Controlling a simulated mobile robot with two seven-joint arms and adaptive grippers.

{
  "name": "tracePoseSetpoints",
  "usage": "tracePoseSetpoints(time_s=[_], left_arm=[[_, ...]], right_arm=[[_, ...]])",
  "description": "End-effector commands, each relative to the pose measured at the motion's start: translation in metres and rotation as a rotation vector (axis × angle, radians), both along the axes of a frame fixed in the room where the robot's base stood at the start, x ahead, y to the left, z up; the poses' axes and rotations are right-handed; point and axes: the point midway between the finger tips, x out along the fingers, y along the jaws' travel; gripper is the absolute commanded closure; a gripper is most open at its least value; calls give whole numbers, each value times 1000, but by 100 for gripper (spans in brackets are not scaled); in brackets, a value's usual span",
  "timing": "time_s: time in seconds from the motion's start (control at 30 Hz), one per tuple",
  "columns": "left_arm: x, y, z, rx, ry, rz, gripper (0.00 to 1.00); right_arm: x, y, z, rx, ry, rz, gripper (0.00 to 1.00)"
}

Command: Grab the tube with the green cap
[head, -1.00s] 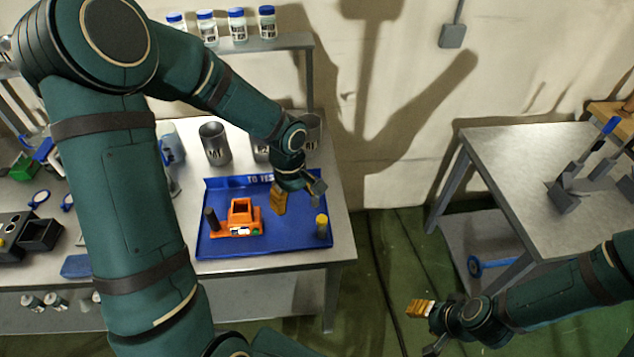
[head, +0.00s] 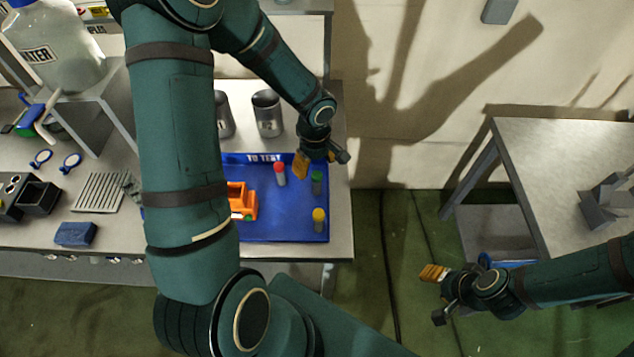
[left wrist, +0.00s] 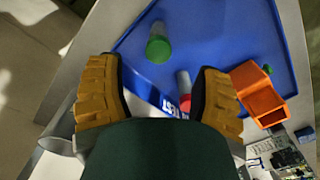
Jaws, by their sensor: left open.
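The tube with the green cap (head: 317,182) stands on the blue tray (head: 290,229), near its right edge. In the left wrist view its green cap (left wrist: 158,49) shows ahead of the fingertips, apart from them. A red-capped tube (head: 280,174) stands to its left; in the left wrist view it is partly hidden at the lower middle. A yellow-capped tube (head: 319,220) stands nearer the tray's front right corner. My left gripper (head: 321,161) is open and empty just behind the green-capped tube, with its fingers (left wrist: 160,95) spread wide. My right gripper (head: 433,295) is over the floor, apart from everything.
An orange holder (head: 243,203) stands on the tray, partly behind my left arm. Metal cups (head: 267,114) stand behind the tray. A second table (head: 560,160) is at the right, with open floor between the tables.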

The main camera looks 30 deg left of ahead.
Motion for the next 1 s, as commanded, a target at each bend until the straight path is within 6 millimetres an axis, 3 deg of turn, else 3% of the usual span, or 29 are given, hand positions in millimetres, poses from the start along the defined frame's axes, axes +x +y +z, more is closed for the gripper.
tracePoseSetpoints(time_s=[0.23,0.53,0.83,0.87,1.0], left_arm=[[0,-1,-17,-1,1,-2,34],[0,-4,-57,-1,1,-2,34],[0,-4,-61,-1,-2,-1,34],[0,-4,-61,-1,-2,-1,36],[0,-4,-61,-1,-2,-1,85]], right_arm=[[0,0,0,0,-1,0,53],[0,0,1,0,-1,0,53],[0,0,0,0,-1,0,53],[0,0,0,0,-1,0,53],[0,0,0,0,-1,0,53]])
